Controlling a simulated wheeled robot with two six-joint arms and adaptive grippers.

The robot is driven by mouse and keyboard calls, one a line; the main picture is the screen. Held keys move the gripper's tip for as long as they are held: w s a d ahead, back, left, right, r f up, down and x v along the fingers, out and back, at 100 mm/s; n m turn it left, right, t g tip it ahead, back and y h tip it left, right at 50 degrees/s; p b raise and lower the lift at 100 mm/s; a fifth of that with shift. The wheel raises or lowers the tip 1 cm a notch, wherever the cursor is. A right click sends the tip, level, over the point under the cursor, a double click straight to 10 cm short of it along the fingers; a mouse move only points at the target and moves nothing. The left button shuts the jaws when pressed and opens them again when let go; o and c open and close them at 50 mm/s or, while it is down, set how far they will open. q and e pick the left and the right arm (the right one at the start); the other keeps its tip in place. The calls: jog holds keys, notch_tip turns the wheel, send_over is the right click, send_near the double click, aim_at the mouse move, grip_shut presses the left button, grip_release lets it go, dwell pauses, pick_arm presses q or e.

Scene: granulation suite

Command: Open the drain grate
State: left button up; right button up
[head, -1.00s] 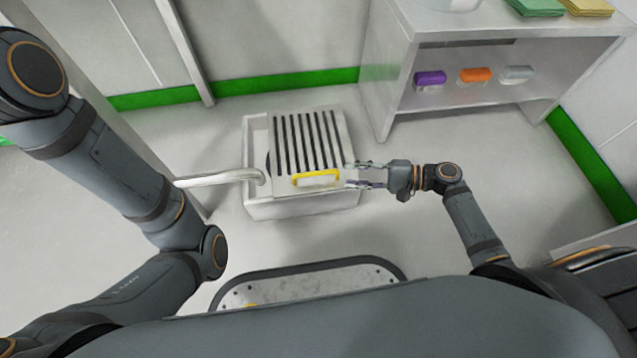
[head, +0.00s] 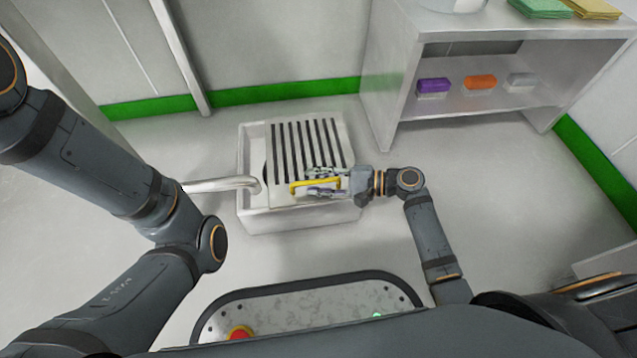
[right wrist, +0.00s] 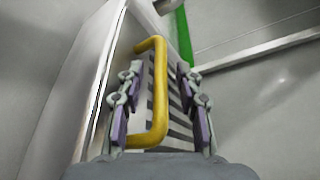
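The drain grate (head: 307,143) is a pale panel with dark slots. It sits over the right part of a white box-shaped basin (head: 298,221), and the basin's left part shows uncovered. A yellow handle (head: 301,187) is on the grate's near edge. In the right wrist view the handle (right wrist: 160,92) stands between the fingers of my right gripper (right wrist: 158,108). The fingers are spread, with visible gaps to the handle. In the head view my right gripper (head: 326,182) reaches in from the right at the handle. My left gripper is out of view; only its arm shows.
A white pipe (head: 220,184) runs to the basin's left side. A shelf unit (head: 480,98) stands at the back right, holding purple (head: 433,85), orange (head: 481,82) and pale items (head: 521,80). The floor right of the basin is clear.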

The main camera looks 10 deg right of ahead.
jog(key=shift+c, duration=0.3)
grip_shut()
jog(key=shift+r, duration=0.1)
